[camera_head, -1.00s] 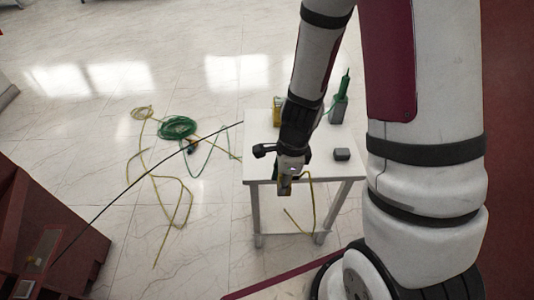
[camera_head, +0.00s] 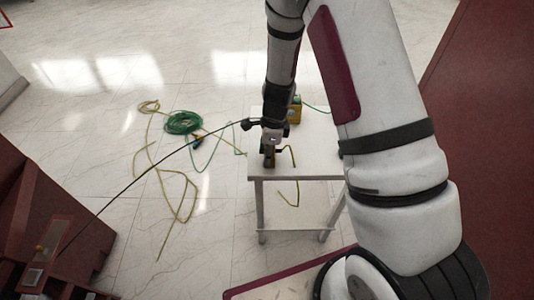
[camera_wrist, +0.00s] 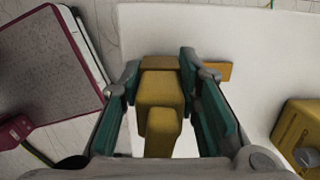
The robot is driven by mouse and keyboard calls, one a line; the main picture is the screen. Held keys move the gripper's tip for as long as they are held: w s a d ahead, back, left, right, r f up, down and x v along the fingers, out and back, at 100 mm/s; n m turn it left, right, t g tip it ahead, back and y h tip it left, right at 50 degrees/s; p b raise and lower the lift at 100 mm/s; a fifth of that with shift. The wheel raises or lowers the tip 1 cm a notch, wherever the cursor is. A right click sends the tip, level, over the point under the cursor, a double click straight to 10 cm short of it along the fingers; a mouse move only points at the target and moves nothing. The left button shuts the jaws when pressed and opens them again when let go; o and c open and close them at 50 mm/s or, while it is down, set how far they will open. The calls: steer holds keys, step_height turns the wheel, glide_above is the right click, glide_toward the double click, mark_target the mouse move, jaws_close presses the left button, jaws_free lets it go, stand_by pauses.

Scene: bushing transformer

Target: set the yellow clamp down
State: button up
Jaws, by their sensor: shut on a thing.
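The yellow clamp (camera_wrist: 160,95) is held between the two green-padded fingers of my gripper (camera_wrist: 160,75) in the wrist view. Its blocky body points down toward the white table top (camera_wrist: 250,28). In the head view my gripper (camera_head: 268,158) is over the left front part of the white table (camera_head: 315,160). The clamp is hardly visible there behind the gripper. A yellow-green cable (camera_head: 292,160) hangs by the gripper past the table's front edge. I cannot tell whether the clamp touches the table.
A yellow box (camera_head: 295,112) with a round knob stands farther back on the table; it also shows at the right of the wrist view (camera_wrist: 300,125). Green coiled cable (camera_head: 183,122) and yellow cable (camera_head: 160,185) lie on the floor left of the table. My arm hides the table's right side.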

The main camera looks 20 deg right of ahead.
steer(key=shift+f, duration=0.2)
steer(key=o, duration=1.2)
steer(key=shift+c, duration=0.2)
